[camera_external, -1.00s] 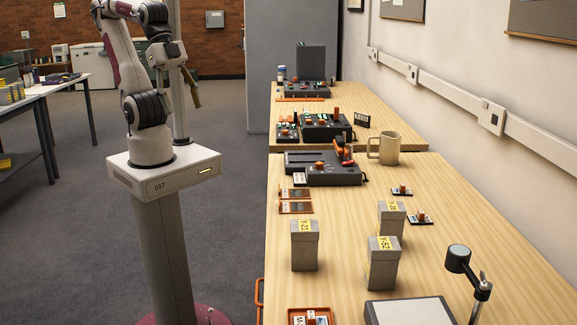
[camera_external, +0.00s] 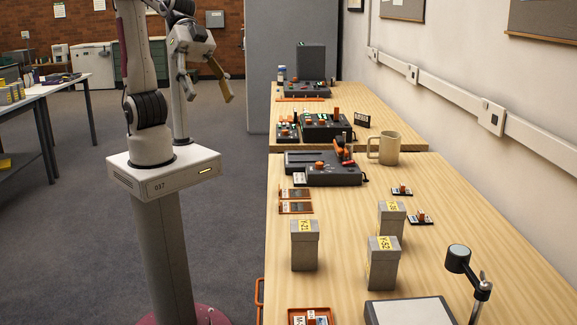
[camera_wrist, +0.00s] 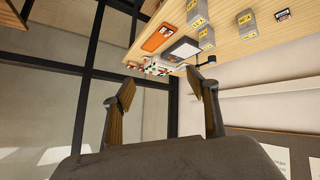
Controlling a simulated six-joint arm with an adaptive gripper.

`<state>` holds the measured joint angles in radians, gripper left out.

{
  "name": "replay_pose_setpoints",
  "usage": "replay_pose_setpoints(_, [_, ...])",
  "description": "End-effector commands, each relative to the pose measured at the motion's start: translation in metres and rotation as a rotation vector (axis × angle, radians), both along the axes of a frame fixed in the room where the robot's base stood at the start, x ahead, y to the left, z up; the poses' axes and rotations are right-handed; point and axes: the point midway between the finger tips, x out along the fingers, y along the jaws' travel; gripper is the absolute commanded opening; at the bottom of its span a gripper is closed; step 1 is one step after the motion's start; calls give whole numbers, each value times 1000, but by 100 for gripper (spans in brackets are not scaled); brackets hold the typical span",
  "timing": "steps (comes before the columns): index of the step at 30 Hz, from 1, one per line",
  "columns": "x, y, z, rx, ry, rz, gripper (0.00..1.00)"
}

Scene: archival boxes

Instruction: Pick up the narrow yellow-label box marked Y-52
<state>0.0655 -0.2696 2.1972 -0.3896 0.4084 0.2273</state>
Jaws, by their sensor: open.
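The narrow grey box Y-52 (camera_external: 383,270) stands upright on the wooden bench, with a yellow label down its upper part. Another grey box, Y-21 (camera_external: 304,252), stands to its left. A third yellow-label box (camera_external: 391,222), its mark hard to read, stands behind Y-52. My gripper (camera_external: 210,95) is raised left of the bench, over the floor, open and empty, well away from the boxes. In the wrist view its fingers (camera_wrist: 167,90) are spread apart. Boxes show there at the top, beyond the fingertips; the one near the pad (camera_wrist: 206,41) appears to be Y-52, its label unreadable.
A flat pad (camera_external: 410,312) and a lamp (camera_external: 458,259) stand near Y-52 at the front. An orange tray (camera_external: 310,316) lies at the front left. Dark equipment (camera_external: 333,174) and a mug (camera_external: 389,148) stand farther back.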

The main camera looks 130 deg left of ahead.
Motion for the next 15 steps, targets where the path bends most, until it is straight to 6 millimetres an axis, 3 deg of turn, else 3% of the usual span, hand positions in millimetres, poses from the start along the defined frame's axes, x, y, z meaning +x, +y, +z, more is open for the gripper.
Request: replay_pose_setpoints(15, [131, -10, 3, -60, -157, 99, 58])
